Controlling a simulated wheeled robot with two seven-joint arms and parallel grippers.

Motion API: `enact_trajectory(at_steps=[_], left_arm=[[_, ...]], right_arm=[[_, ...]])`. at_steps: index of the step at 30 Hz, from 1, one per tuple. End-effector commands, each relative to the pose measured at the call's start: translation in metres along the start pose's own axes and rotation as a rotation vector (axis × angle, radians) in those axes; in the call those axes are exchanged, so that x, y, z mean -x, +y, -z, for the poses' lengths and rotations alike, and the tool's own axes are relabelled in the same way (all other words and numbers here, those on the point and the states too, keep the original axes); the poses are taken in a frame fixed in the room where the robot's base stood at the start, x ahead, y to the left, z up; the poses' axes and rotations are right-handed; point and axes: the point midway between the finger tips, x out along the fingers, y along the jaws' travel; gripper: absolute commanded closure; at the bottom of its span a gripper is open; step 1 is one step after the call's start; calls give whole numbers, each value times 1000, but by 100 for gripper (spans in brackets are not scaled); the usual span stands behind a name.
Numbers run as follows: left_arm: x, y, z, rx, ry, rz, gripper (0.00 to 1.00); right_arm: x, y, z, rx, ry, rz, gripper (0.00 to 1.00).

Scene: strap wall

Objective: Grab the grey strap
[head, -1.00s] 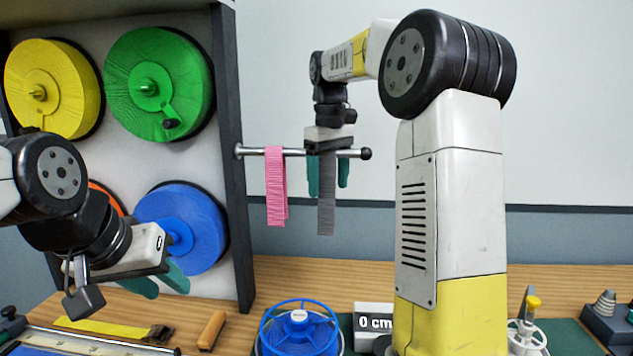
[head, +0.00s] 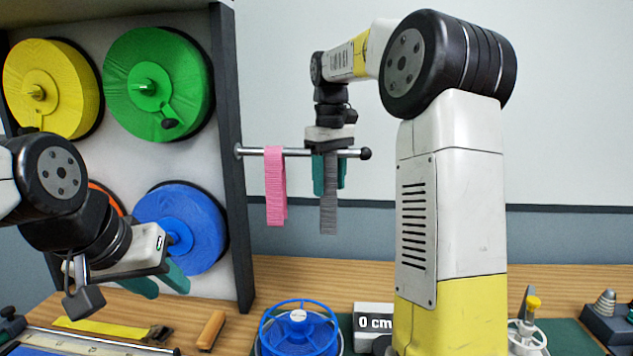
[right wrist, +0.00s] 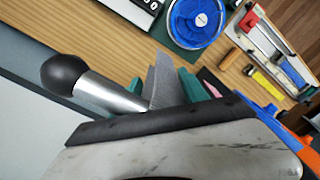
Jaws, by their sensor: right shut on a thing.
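The grey strap (head: 328,200) hangs over a metal rod (head: 300,152) on the right side of the spool rack. A pink strap (head: 275,188) hangs on the same rod to its left. My right gripper (head: 328,182) comes down over the rod at the grey strap. Its teal fingers are on both sides of the strap and shut on it. In the right wrist view the grey strap (right wrist: 163,82) shows between the teal fingers, beside the rod (right wrist: 108,95). My left gripper (head: 160,280) is at the lower left, away from the straps, its teal fingers apart and empty.
The rack holds yellow (head: 50,88), green (head: 155,85) and blue (head: 185,228) spools. On the bench stand a blue reel (head: 300,330), an orange-brown handle (head: 211,330), a "0 cm" display (head: 374,320) and a yellow strap (head: 95,325). The rod ends in a black knob (head: 365,153).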

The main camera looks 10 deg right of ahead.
Motion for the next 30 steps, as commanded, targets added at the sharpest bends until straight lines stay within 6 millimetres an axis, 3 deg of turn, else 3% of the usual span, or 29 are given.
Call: enact_trajectory(at_steps=[14,17,30], left_arm=[[0,0,0,0,0,0,64],[0,0,0,0,0,0,64],[0,0,0,0,0,0,64]], right_arm=[[5,-7,2,9,-4,12,68],[24,-6,2,9,2,9,74],[112,-4,1,4,9,2,75]])
